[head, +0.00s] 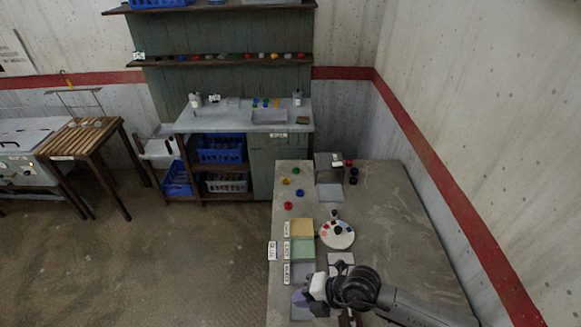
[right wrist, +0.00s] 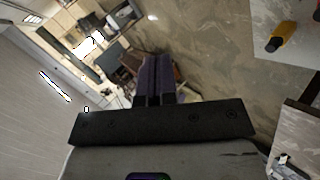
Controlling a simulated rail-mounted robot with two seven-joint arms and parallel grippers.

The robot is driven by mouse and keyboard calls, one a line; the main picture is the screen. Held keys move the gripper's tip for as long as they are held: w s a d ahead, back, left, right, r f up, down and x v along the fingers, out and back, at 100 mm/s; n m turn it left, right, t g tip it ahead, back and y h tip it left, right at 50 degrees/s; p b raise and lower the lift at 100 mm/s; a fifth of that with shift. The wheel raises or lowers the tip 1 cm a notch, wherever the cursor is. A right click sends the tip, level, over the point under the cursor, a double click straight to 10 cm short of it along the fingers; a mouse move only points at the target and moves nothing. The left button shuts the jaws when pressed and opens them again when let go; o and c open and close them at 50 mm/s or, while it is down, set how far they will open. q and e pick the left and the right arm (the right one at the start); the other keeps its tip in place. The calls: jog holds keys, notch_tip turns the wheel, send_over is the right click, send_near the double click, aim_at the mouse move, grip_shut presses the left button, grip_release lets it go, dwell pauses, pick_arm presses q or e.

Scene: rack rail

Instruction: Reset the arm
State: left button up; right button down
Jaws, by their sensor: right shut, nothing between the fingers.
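My right arm (head: 400,302) comes in from the lower right of the head view and reaches over the near part of the grey table. Its gripper (head: 304,298) is at the arm's left end, over the table's near left part. In the right wrist view the two dark purple fingers (right wrist: 155,75) are together, with nothing visible between them. The view past them is tilted and shows floor and distant furniture. My left gripper is not in view.
The grey table (head: 390,210) holds a round white plate (head: 345,241), coloured pads including a yellow one (head: 302,228), several small coloured pieces and a grey box (head: 327,162). A wall (head: 450,100) stands close on the right. Floor (head: 200,260) is clear on the left.

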jog(key=w+r+m+t+y, duration=0.15)
jog(key=r+t, duration=0.25)
jog(key=r, duration=0.4)
jog(key=w+a+r+m+t+y, duration=0.1)
jog(key=w+r+t+y, duration=0.2)
jog(key=r, duration=0.4)
jog(key=w+r+m+t+y, duration=0.1)
jog(key=r+t+y, duration=0.2)
jog(key=r+t, duration=0.35)
jog(key=w+d+r+m+t+h, duration=0.2)
jog(key=d+r+m+t+h, duration=0.65)
jog(key=m+h, duration=0.7)
jog(key=s+d+f+m+g+h+p, duration=0.1)
jog(key=s+d+f+m+g+p, duration=0.2)
jog(key=s+f+g, duration=0.7)
jog(key=s+d+f+m+g+p, duration=0.3)
jog(key=s+d+f+m+g, duration=0.4)
jog(key=s+f, duration=1.2)
jog(key=s+d+g, duration=0.1)
jog(key=s+g, duration=0.2)
jog(key=s, duration=0.2)
jog(key=shift+s+d+f+h+p, duration=0.25)
jog(key=shift+s+f+h+p, duration=0.1)
jog(key=shift+h, duration=0.05)
